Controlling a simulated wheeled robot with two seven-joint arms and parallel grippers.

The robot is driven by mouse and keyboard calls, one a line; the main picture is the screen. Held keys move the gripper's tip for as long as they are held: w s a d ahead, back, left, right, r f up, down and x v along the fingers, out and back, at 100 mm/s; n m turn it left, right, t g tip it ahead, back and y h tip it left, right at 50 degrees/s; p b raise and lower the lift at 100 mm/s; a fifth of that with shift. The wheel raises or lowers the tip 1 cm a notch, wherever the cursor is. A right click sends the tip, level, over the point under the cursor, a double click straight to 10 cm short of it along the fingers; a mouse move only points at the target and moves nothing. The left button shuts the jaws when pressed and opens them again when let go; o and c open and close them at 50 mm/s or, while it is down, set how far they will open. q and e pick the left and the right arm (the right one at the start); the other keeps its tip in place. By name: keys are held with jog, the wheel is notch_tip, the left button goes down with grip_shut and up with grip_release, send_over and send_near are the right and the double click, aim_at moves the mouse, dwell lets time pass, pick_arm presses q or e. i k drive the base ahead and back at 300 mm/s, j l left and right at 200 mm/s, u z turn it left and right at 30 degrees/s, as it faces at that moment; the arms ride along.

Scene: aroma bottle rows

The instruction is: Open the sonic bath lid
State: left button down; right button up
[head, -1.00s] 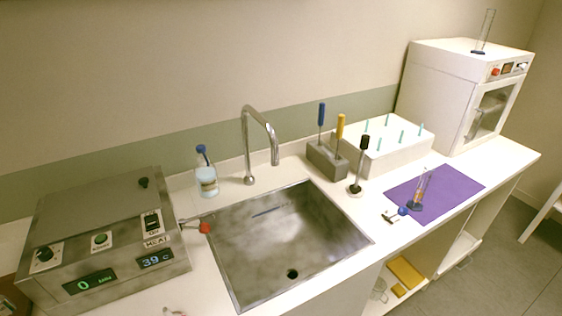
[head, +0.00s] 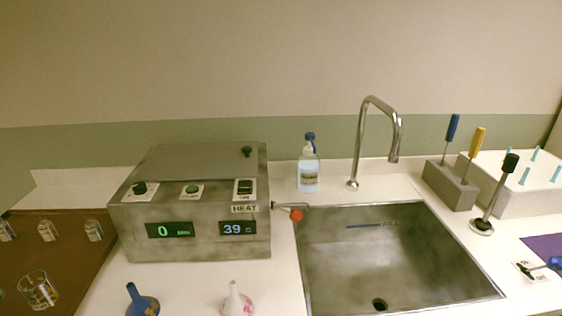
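The sonic bath (head: 195,225) is a grey metal box left of the sink, with knobs, switches and two lit displays reading 0 and 39 on its front. Its flat grey lid (head: 195,163) is shut, with a small black knob (head: 247,152) near its back right corner. A small tap with a red ball end (head: 296,215) sticks out from its right side over the sink's edge. Neither of my grippers shows in the head view.
The sink (head: 400,260) with a tall faucet (head: 360,140) lies to the right. A blue-capped bottle (head: 308,175) stands behind the tap. A brown tray (head: 60,265) with glassware is at left.

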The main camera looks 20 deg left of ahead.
aim_at(208, 160)
jog(key=u, duration=1.3)
